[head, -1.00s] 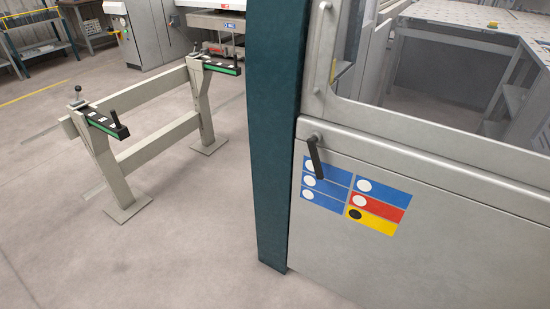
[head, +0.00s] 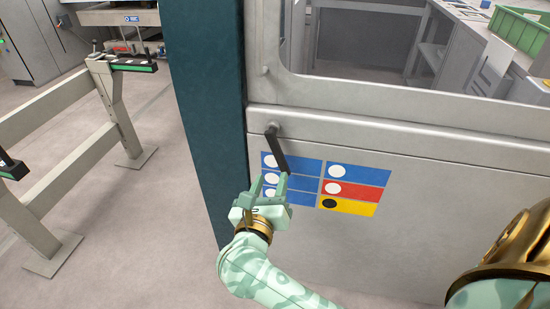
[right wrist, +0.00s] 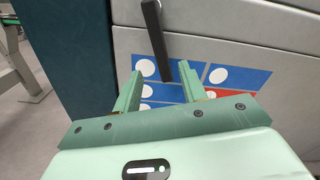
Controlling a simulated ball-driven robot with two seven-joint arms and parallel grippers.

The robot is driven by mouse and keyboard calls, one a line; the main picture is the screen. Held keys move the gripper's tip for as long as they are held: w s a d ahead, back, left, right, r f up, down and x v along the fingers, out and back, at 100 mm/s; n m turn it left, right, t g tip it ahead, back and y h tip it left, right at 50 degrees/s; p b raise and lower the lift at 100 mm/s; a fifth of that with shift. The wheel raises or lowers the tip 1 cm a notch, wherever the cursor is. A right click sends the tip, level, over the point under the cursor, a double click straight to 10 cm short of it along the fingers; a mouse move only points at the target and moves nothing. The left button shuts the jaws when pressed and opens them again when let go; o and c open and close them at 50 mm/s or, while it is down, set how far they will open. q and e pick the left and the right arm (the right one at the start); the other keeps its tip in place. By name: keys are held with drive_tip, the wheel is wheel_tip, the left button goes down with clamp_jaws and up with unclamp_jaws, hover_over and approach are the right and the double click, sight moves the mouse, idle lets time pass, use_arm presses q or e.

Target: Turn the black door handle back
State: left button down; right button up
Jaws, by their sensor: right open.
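The black door handle (head: 276,150) is on the grey door panel (head: 400,165), close to the dark teal post. It hangs down from its pivot, tilted a little to the right at its lower end. My right gripper (head: 269,182) is open and empty, at the handle's lower end. In the right wrist view the handle (right wrist: 156,40) comes down from the top, its lower end showing between the two green fingers (right wrist: 160,88). I cannot tell whether a finger touches it. My left gripper is not in view.
Blue, red and yellow stickers (head: 352,188) are on the panel beside the handle. The dark teal post (head: 205,110) stands just left of the door. A beige frame stand (head: 60,190) is on the floor at left. A window is above the handle.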

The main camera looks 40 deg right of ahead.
sight(279, 159)
drive_tip(key=b+x, duration=0.1)
drive_tip(key=x, duration=0.7)
drive_tip(key=shift+w+d+f+b, duration=0.15)
drive_tip(key=shift+d+b, duration=0.1)
drive_tip(key=shift+b, duration=0.15)
drive_tip(key=shift+w+d, duration=0.25)
drive_tip(key=shift+d, duration=0.05)
clamp_jaws()
